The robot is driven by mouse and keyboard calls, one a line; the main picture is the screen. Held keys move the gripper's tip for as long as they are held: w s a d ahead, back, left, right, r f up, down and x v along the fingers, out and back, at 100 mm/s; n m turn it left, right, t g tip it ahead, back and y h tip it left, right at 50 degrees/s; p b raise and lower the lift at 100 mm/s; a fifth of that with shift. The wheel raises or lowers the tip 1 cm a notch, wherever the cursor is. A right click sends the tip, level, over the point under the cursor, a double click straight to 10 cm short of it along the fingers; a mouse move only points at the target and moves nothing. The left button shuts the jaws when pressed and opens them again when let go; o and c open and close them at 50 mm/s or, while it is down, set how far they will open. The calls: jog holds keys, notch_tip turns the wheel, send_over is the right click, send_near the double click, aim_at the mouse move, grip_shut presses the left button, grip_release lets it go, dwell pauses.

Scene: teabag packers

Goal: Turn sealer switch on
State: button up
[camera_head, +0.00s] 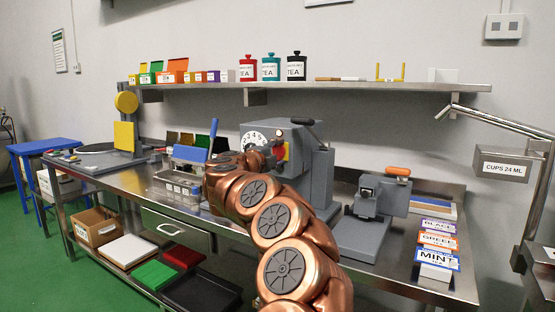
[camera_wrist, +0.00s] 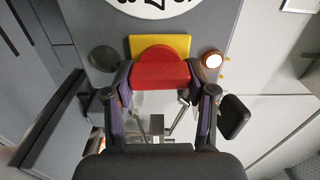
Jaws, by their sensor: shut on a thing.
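The sealer (camera_head: 300,140) is a grey machine on the steel table, with a white numbered dial (camera_head: 254,137) on its front. Its red switch (camera_wrist: 160,68) sits on a yellow plate (camera_wrist: 178,43) below the dial (camera_wrist: 152,6). My gripper (camera_wrist: 159,84) is shut on the red switch, one finger on each side, and hides part of it. In the head view my arm reaches to the sealer front, and the gripper (camera_head: 268,159) partly covers it there. A pale round lamp (camera_wrist: 212,60) is right of the switch; I cannot tell if it is lit.
A lever with a dark handle (camera_head: 303,122) stands at the sealer's right. A small grey press (camera_head: 375,205) with an orange handle and labelled boxes (camera_head: 438,240) stand further right. A blue-handled device (camera_head: 186,155) is close on the left. A shelf (camera_head: 340,86) runs above.

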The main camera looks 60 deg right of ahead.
jog(key=shift+f+m, duration=0.1)
jog(key=shift+m, duration=0.2)
jog(key=o, duration=1.2)
jog(key=shift+c, duration=0.2)
jog(key=shift+a, duration=0.1)
jog(key=a, duration=1.1)
jog(key=shift+s+a, duration=0.25)
jog(key=shift+a, duration=0.15)
